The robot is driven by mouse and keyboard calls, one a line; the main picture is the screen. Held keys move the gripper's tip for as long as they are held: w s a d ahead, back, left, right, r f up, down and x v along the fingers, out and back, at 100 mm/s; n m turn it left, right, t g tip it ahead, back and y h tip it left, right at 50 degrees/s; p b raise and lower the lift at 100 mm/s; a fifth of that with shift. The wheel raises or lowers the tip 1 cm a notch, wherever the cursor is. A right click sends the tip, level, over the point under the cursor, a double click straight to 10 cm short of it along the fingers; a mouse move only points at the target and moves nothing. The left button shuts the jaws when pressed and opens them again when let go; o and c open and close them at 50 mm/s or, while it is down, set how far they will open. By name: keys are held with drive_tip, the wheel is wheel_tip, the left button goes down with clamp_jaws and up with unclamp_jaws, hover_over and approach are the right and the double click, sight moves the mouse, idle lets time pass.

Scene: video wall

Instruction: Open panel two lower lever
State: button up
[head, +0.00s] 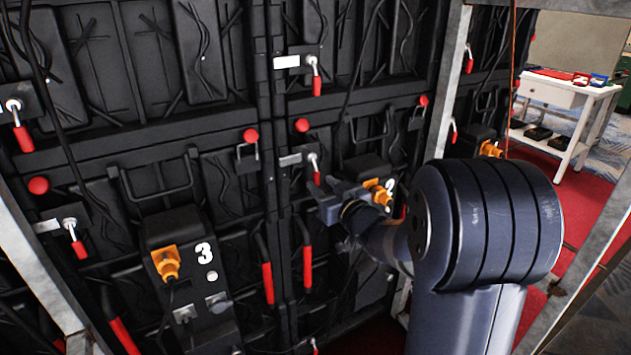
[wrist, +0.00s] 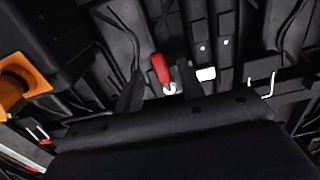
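The panel two lower lever (head: 314,163) has a red handle and a silver pivot. In the head view it is on the black panel, just above my gripper (head: 322,190), which partly hides the handle's lower end. In the wrist view the lever's red handle (wrist: 159,68) shows between the two dark fingers of my gripper (wrist: 160,88). The fingers are apart, one on each side of the lever. I cannot tell whether either finger touches it.
The panel two upper lever (head: 316,78) is above. Panel three (head: 205,253), with an orange connector (head: 166,262), is to the left. An orange connector (wrist: 22,85) is at left in the wrist view. A metal frame post (head: 446,80) stands near my arm. A white table (head: 570,95) is at back right.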

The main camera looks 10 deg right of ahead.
sight(318, 180)
drive_tip(key=shift+x, duration=1.95)
drive_tip(key=shift+c, duration=0.4)
clamp_jaws()
